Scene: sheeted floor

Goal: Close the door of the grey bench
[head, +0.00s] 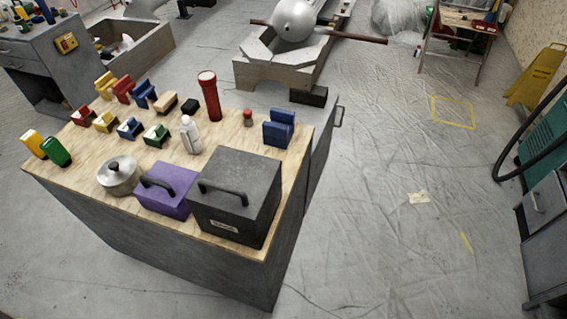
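The grey bench (190,262) with a light wooden top stands at the left and centre of the head view. Its grey door (322,150) shows as a narrow panel at the bench's right side, with a bar handle (340,116) near its far edge. The door reaches past the bench's far right corner and appears to stand open; how wide I cannot tell. The inside of the bench is hidden. Neither of my grippers is in view.
A dark grey box (236,195), a purple box (166,190), a pot (118,176) and several small items crowd the top. Open sheeted floor (390,220) lies right of the door. A dark block (308,96) and a concrete structure (278,70) stand behind. A cabinet (545,240) is far right.

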